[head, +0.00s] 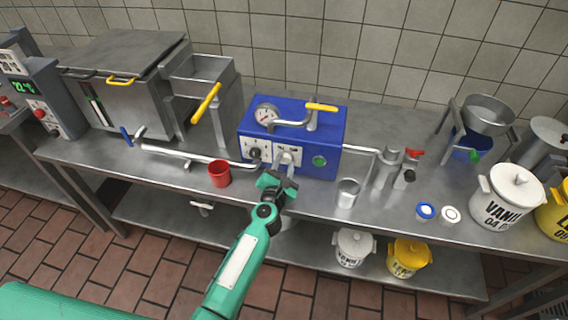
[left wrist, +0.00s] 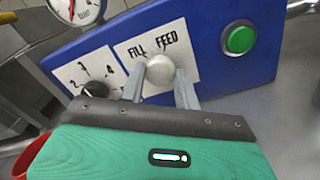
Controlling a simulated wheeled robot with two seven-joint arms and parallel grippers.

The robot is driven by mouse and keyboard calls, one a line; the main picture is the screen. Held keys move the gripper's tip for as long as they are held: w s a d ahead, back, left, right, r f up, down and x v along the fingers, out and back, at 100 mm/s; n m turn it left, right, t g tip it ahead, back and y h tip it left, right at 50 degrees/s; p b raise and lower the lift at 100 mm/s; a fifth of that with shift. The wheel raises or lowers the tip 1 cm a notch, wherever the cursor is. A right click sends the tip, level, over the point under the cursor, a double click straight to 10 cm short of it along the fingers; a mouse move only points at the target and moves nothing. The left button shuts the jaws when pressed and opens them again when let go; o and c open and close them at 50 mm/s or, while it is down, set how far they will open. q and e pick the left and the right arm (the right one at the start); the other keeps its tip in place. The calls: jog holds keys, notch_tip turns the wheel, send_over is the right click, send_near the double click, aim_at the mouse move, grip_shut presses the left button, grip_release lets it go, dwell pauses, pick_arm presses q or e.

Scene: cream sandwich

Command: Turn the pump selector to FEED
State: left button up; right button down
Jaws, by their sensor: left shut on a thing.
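The blue pump box (head: 329,142) stands on the steel counter. Its selector knob (left wrist: 160,69) is round and pale, below a white label (left wrist: 178,48) reading FILL on the left and FEED on the right. My left gripper (head: 287,165) reaches the front of the box, and its two fingers (left wrist: 160,88) are shut on the selector knob, one on each side. The knob's pointer is not clear, so I cannot tell which word it faces. My right gripper is not in view.
A black numbered dial (left wrist: 94,90) sits left of the selector, and a green button (left wrist: 240,40) to its right. A red cup (head: 219,174) and a steel cup (head: 347,193) stand on the counter either side of my left gripper. A pipe (head: 185,155) runs left from the box.

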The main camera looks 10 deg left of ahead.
pick_arm(q)
jog(key=shift+r+m+p, duration=0.1)
jog(key=shift+m+p, duration=0.25)
jog(key=shift+m, duration=0.55)
jog(key=shift+m+p, duration=0.4)
jog(key=shift+m, duration=0.5)
jog(key=shift+m+p, duration=0.4)
jog(key=shift+m, duration=0.6)
jog(key=shift+m+p, duration=0.35)
jog(key=shift+m, duration=0.95)
jog(key=shift+m+p, duration=0.6)
jog(key=shift+m, duration=1.2)
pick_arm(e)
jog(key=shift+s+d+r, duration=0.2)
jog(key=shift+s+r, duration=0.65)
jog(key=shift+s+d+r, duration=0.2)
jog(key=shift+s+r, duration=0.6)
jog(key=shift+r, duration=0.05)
pick_arm(q)
jog(key=shift+p, duration=0.3)
